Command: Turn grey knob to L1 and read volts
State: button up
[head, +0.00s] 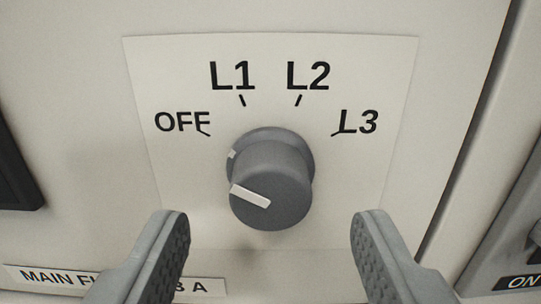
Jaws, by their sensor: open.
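The grey knob (272,180) sits on a pale label plate (355,75) marked OFF, L1, L2 and L3 in an arc above it. The white line on its face and the small white mark on its skirt point left and slightly up, toward the OFF tick. The L1 mark (232,76) is above the knob, a little to the left. My gripper (272,222) is open, with one finger low on each side of the knob and clear gaps between. Nothing is between the fingertips that they touch. No volts reading shows in this view.
A dark-framed item (18,165) is cut off at the left edge. A label strip (50,277) starting "MAIN F" lies below, partly hidden by my left finger. Past a dark gap on the right is another panel with an "ON" label (522,282).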

aim_at(269, 205)
jog(key=shift+w, duration=1.65)
jog(key=c, duration=1)
